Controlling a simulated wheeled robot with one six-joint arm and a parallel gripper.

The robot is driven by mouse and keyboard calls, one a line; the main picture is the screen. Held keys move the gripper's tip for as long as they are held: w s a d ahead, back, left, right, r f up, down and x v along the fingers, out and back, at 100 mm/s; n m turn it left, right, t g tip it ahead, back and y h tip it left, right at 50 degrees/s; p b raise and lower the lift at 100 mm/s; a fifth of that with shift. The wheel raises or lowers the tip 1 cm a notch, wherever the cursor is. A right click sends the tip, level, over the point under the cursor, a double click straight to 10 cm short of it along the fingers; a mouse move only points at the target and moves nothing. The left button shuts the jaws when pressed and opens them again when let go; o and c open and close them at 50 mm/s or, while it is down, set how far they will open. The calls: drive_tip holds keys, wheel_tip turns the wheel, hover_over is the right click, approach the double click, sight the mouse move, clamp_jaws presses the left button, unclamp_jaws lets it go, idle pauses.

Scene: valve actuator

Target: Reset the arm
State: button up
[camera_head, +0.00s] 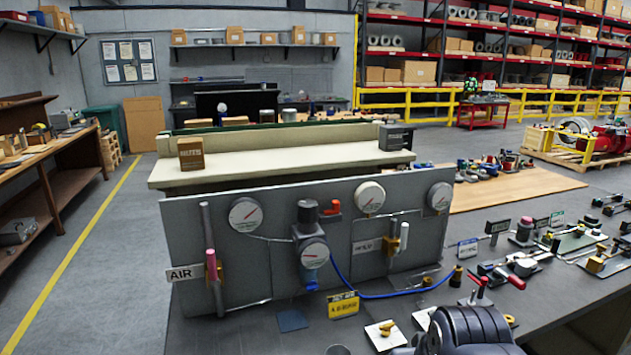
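A dark, ribbed, rounded part at the bottom edge, right of centre, looks like part of my own arm. No gripper fingers show, so I cannot see what my gripper holds, if anything. In front of it stands an upright grey panel (188,238) with several round white gauges. A dark regulator (308,222) with a gauge below it is mounted mid-panel. A sign reading AIR (185,273) is at the panel's left end, beside a pink-topped vertical tube (212,264). A blue hose (375,295) runs from the regulator to the right.
A dark bench top (245,335) carries the panel. Small white plates (384,335) and a yellow tag (343,305) lie in front. Several fittings and valves with red handles (482,281) crowd the right side. A cream-topped bench (300,160) stands behind the panel.

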wheel_tip(320, 180, up, 2)
drive_tip(key=shift+w+a+r+p, duration=0.15)
drive_tip(key=shift+r+p, duration=0.05)
drive_tip(key=shift+p, duration=0.65)
